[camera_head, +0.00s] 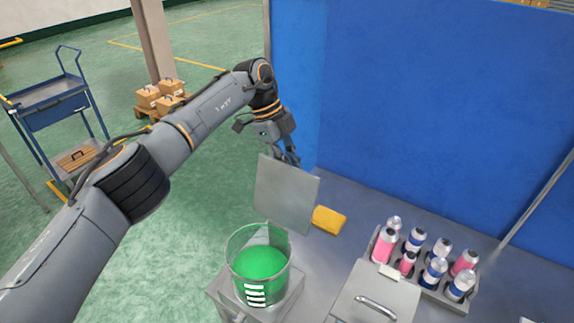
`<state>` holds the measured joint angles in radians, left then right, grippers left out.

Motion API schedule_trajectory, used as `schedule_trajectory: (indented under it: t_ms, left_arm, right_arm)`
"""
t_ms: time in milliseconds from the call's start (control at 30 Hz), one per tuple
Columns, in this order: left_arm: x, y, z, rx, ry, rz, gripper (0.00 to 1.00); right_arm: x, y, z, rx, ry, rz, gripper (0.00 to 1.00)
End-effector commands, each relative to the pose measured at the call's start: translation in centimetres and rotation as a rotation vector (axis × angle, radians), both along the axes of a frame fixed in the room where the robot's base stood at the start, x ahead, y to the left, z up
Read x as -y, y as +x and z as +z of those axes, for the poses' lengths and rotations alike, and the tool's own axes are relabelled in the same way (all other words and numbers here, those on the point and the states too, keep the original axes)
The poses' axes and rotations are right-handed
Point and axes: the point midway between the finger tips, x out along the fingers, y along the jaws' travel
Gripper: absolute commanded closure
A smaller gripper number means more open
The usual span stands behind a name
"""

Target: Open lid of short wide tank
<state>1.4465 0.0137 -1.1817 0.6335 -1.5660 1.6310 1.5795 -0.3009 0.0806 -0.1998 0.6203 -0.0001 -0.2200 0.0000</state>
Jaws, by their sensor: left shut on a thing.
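A flat grey square lid panel (285,192) stands steeply tilted, raised behind a clear container of green liquid (259,262). My left gripper (288,158) is at the panel's upper edge, shut on it; the fingertips are partly hidden behind the panel. A low grey box (226,297) sits under the green container. Another grey box lid with a metal bar handle (376,308) lies flat at the bottom, cut by the picture edge. I cannot tell which box the raised panel belongs to. My right gripper is out of view.
A grey tray (427,292) of several pink and blue-white cans stands at the right. A yellow block (328,220) lies on the grey table (372,203) beside the panel. A blue wall (430,90) closes the back. A blue cart (55,110) stands far left.

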Motion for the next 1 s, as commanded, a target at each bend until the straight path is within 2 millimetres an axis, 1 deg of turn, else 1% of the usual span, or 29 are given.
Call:
schedule_trajectory:
  t_ms: [33, 500, 533, 567, 600, 633, 1000]
  left_arm:
    - [0.30, 0.17, -1.07, 0.006, 0.004, 0.004, 1.00]
    - [0.32, 0.20, -1.10, 0.003, 0.006, 0.003, 1.00]
    - [0.32, 0.20, -1.10, 0.003, 0.006, 0.003, 0.83]
    - [0.33, 0.20, -1.09, 0.003, 0.006, 0.003, 0.77]
    - [0.33, 0.19, -1.10, 0.003, 0.006, 0.003, 0.69]
    - [0.34, 0.19, -1.09, 0.002, 0.005, 0.003, 0.66]
    - [0.32, 0.17, -1.13, 0.001, 0.005, 0.004, 0.66]
  right_arm:
    - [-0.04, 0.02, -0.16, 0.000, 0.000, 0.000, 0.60]
    - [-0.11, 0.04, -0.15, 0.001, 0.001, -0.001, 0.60]
    - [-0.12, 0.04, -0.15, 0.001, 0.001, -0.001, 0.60]
    - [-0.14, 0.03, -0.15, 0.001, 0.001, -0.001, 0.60]
    - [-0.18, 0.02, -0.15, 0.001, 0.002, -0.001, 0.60]
    - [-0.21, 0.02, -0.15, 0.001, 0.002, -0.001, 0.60]
    - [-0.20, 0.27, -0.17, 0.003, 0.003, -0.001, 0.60]
